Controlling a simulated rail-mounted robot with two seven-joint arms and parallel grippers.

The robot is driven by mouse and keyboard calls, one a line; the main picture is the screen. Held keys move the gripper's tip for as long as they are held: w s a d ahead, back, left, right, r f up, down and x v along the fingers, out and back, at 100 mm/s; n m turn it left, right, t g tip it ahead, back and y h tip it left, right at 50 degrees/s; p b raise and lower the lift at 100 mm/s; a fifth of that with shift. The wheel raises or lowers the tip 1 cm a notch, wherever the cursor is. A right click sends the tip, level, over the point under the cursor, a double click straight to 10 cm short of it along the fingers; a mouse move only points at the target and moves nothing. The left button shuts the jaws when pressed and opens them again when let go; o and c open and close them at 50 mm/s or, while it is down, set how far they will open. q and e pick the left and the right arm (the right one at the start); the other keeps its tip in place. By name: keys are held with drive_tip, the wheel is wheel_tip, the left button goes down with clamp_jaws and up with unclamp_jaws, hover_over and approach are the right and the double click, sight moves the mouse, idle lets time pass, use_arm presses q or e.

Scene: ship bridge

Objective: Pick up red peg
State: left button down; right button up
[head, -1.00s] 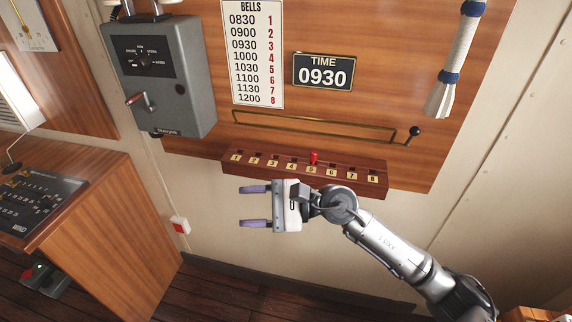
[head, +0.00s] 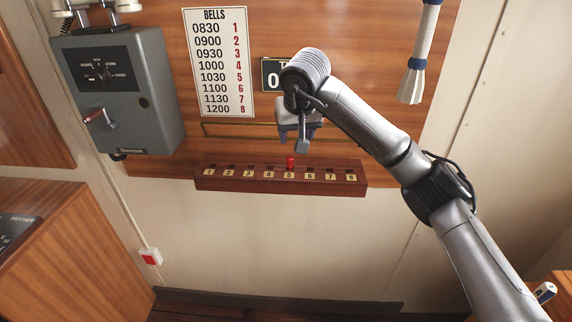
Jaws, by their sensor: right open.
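The red peg (head: 291,162) stands upright in the slot labelled 5 of the wooden peg rack (head: 230,186) on the wall. My right gripper (head: 297,138) is open and points down above the peg. Its purple-grey fingers are partly hidden behind its own wrist and body. The peg shows just below the gripper, and they look apart; the exact gap in depth cannot be told. My left gripper is not in view.
A brass rail (head: 235,132) runs along the wall behind the gripper. A bells chart (head: 218,62) and a partly covered time sign (head: 270,75) hang above. A grey control box (head: 120,90) is at left.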

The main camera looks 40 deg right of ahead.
sight(290, 157)
drive_tip(key=x, duration=0.5)
drive_tip(key=shift+w+f+p, duration=0.15)
drive_tip(key=shift+f+p, duration=0.2)
drive_tip(key=shift+f, duration=0.05)
drive_tip(key=p+x, duration=0.1)
drive_tip(key=x, duration=0.3)
drive_tip(key=shift+w+f+p, duration=0.15)
drive_tip(key=shift+p, duration=0.2)
drive_tip(key=shift+w+d+f, duration=0.1)
drive_tip(key=shift+w+f, duration=0.05)
drive_tip(key=shift+f, duration=0.25)
drive_tip(key=shift+c, duration=0.3)
drive_tip(key=c, duration=0.3)
clamp_jaws()
